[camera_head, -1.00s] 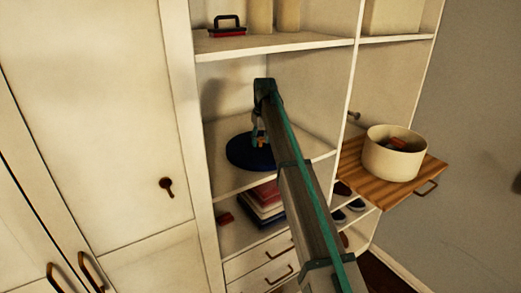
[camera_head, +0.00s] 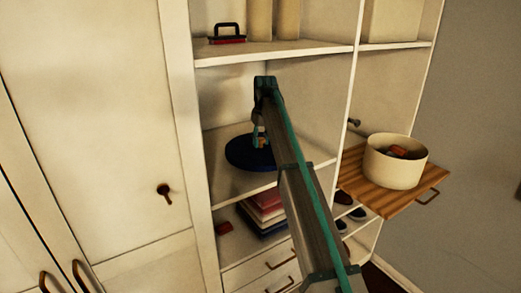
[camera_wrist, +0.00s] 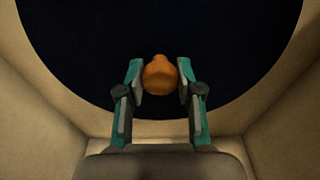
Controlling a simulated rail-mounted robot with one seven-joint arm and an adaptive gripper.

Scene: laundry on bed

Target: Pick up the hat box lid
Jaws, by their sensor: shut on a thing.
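The hat box lid (camera_head: 246,153) is a dark blue disc with a small orange-brown knob. It is in the middle cubby of the shelving in the head view, partly hidden by my arm. In the wrist view the lid (camera_wrist: 160,30) fills the upper middle, with its knob (camera_wrist: 160,76) between my fingers. My gripper (camera_wrist: 160,78) is shut on the knob from both sides. In the head view my gripper (camera_head: 261,138) is over the lid, and its fingers are small there. I cannot tell whether the lid touches the shelf.
A cream round box (camera_head: 394,168), open at the top with reddish things inside, stands on a pulled-out wooden board (camera_head: 408,205) at the right. Folded cloths or books (camera_head: 262,212) lie on the shelf below. A red-and-black brush (camera_head: 227,35) is above. Cubby walls stand close on both sides.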

